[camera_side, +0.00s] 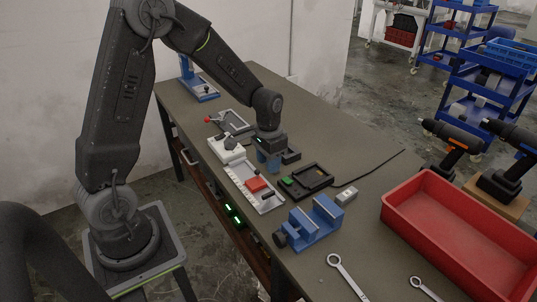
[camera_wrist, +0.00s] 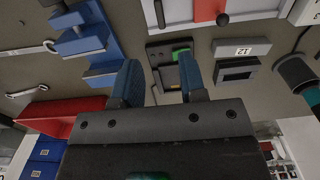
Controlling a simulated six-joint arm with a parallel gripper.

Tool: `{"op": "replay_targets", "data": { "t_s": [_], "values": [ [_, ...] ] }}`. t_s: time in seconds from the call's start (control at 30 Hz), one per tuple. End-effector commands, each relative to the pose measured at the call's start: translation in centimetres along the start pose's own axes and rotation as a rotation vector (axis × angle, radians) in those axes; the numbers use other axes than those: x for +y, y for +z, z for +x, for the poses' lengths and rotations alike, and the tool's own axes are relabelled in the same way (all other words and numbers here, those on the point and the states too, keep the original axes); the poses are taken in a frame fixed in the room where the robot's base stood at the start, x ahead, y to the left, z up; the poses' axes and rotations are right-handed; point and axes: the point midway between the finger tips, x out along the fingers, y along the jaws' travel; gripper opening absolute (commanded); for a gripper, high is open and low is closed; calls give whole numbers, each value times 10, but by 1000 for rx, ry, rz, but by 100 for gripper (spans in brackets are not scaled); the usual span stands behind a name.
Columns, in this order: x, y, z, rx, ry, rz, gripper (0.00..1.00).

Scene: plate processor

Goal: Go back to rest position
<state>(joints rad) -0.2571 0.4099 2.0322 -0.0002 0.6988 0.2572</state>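My gripper (camera_side: 268,162) hangs over the workbench in the side view, beside the black fixture and behind the white tray. In the wrist view my gripper (camera_wrist: 160,76) shows two blue fingers spread apart with nothing held between them. The black fixture (camera_side: 318,175) with a green part lies to the gripper's right on the bench; it also shows beyond the fingers in the wrist view (camera_wrist: 158,52). My arm reaches out over the bench, bent at the elbow. The exact height of the fingertips above the bench is hard to tell.
A blue vise (camera_side: 311,224), a small grey block (camera_side: 346,195), wrenches (camera_side: 345,275) and a large red bin (camera_side: 398,225) stand nearer the camera. A blue stand (camera_side: 203,90) is at the far end.

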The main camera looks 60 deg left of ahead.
Motion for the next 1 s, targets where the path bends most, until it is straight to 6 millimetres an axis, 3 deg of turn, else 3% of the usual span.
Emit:
{"op": "replay_targets", "data": {
  "t_s": [0.2,0.63,0.77,1.0],
  "values": [
    [0,0,-19,1,0,0,38],
    [3,2,-28,11,-3,1,38],
    [15,12,-57,62,-14,3,38],
    [52,61,-131,216,-32,5,38]
  ]
}}
